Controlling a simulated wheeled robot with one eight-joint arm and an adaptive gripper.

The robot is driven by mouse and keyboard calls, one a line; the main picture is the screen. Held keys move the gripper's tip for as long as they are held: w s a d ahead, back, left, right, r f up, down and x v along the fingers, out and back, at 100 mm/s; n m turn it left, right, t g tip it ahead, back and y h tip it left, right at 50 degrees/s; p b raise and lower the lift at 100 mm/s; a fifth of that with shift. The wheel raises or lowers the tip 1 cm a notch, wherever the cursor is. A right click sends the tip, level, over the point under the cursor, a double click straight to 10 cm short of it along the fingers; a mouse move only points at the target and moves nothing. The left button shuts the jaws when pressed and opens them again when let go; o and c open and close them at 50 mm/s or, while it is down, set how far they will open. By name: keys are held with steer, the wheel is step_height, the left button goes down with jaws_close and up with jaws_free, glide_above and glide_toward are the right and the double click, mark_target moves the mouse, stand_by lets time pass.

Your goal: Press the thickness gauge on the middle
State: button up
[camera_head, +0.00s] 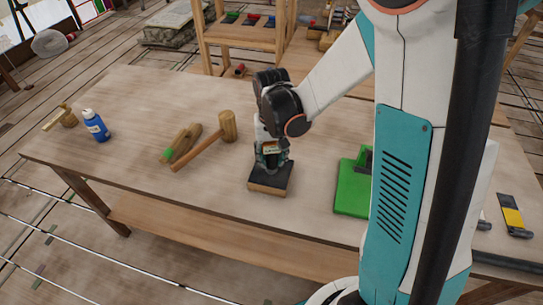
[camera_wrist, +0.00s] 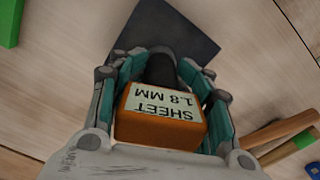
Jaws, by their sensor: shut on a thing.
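The thickness gauge (camera_wrist: 160,122) is an orange block with a pale label reading "SHEET 1.8 MM", upside down in the wrist view. A dark cylindrical part shows behind the label. My gripper (camera_wrist: 163,85) is shut on the gauge, with fingers on both sides of it. In the head view my gripper (camera_head: 271,148) points down over a dark square sheet (camera_head: 258,181) on a wooden block. The sheet also shows in the wrist view (camera_wrist: 180,30). The gauge's lower end is hidden, so I cannot tell whether it touches the sheet.
On the workbench (camera_head: 130,90), a wooden mallet (camera_head: 228,126) and a wooden tool with a green end (camera_head: 182,144) lie left of the sheet. A blue bottle (camera_head: 96,126) stands farther left. A green board (camera_head: 352,190) lies to the right, partly behind my arm.

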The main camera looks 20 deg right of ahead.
mark_target(272, 145)
steer(key=shift+r+p, duration=1.4)
steer(key=shift+r, duration=0.85)
steer(key=shift+d, duration=0.1)
